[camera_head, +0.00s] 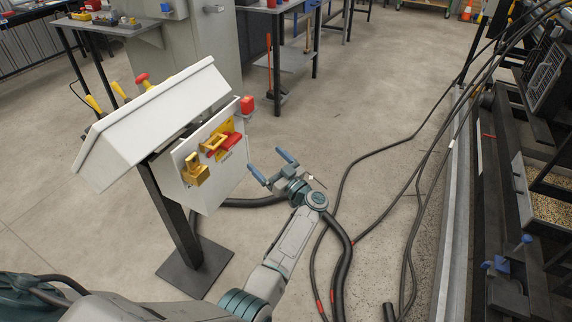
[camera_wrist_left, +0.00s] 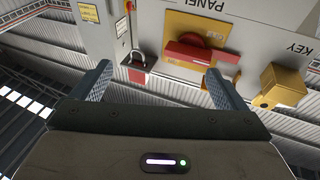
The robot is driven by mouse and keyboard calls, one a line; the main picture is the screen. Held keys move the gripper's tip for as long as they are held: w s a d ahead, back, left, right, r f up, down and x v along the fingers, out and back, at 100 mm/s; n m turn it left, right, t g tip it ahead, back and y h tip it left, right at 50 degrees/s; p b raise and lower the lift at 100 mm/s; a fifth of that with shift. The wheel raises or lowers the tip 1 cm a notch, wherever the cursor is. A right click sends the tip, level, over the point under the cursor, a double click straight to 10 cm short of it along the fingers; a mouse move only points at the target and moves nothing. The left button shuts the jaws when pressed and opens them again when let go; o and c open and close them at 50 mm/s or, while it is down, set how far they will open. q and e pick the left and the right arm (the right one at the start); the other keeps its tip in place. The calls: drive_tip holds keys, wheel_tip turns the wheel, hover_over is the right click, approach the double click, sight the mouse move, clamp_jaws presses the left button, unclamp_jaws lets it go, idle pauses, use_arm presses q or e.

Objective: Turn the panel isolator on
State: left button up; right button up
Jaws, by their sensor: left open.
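The panel isolator is a red handle (camera_head: 227,145) on a yellow plate (camera_head: 212,138), on the front of a pale box. In the left wrist view, the red handle (camera_wrist_left: 188,52) lies beyond the fingers, nearer the right one, with upside-down lettering "PANEL" above it. I cannot tell its switch position. A yellow block (camera_head: 194,170) sits beside the isolator; it also shows in the left wrist view (camera_wrist_left: 283,84), near the lettering "KEY". My left gripper (camera_head: 273,165) is open and empty, to the right of the box and apart from the handle. My right gripper is not shown.
The box stands on a dark post with a floor plate (camera_head: 195,268). A sloping white lid (camera_head: 150,118) covers its top. A red piece (camera_head: 247,105) sticks out at its right edge. Black cables (camera_head: 352,168) cross the floor. Dark machinery (camera_head: 530,190) stands at right.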

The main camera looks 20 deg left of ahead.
sight(235, 141)
use_arm(q)
wheel_tip(235, 141, up, 5)
drive_tip(key=s+n+g+h+b, duration=0.1)
drive_tip(key=n+g+b, duration=0.1)
drive_tip(key=n+g, duration=0.35)
drive_tip(key=shift+m+g, duration=0.65)
drive_tip(key=shift+g, duration=0.1)
drive_tip(key=a, duration=0.3)
drive_tip(key=a+p, duration=0.1)
drive_tip(key=a, duration=0.3)
drive_tip(key=w+a, duration=0.1)
drive_tip(key=a, duration=0.2)
drive_tip(key=shift+a+p, duration=0.25)
drive_tip(key=shift+p, duration=0.1)
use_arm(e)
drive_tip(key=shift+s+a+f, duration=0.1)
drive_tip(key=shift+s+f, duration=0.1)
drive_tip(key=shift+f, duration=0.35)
use_arm(q)
drive_tip(key=shift+s, duration=0.1)
drive_tip(key=c, duration=1)
